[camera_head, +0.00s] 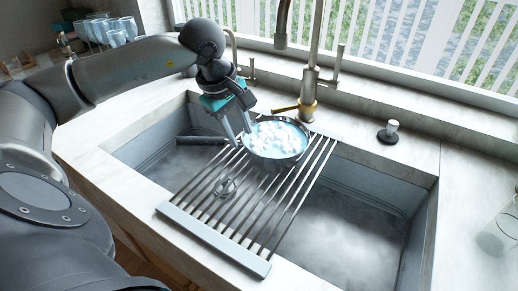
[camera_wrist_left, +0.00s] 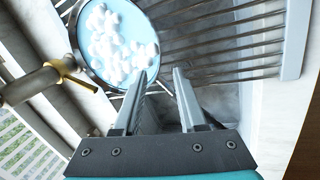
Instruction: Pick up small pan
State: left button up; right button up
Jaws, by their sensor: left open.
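The small pan (camera_head: 275,139) is a round pan with a pale blue inside, holding many white lumps. It rests on the slatted rack over the sink. In the left wrist view the pan (camera_wrist_left: 84,48) is at the upper left, just beyond the left fingertip. My left gripper (camera_head: 238,139) is open and points down beside the pan's left rim. In the wrist view its fingers (camera_wrist_left: 159,74) are apart with slats beyond them. My right gripper is not in view.
The metal rack (camera_head: 214,237) spans the sink. A tall faucet (camera_head: 310,85) with a brass-coloured part stands close behind the pan. A dark bar (camera_head: 201,140) shows at the sink's left. A black stopper (camera_head: 388,132) and a glass (camera_head: 497,235) are on the right counter.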

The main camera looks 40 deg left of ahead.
aim_at(247, 150)
pick_arm(q)
jog(key=shift+x, duration=3.2)
jog(key=shift+d, duration=0.1)
grip_shut()
jog(key=shift+w+r, duration=0.15)
jog(key=shift+r, duration=0.1)
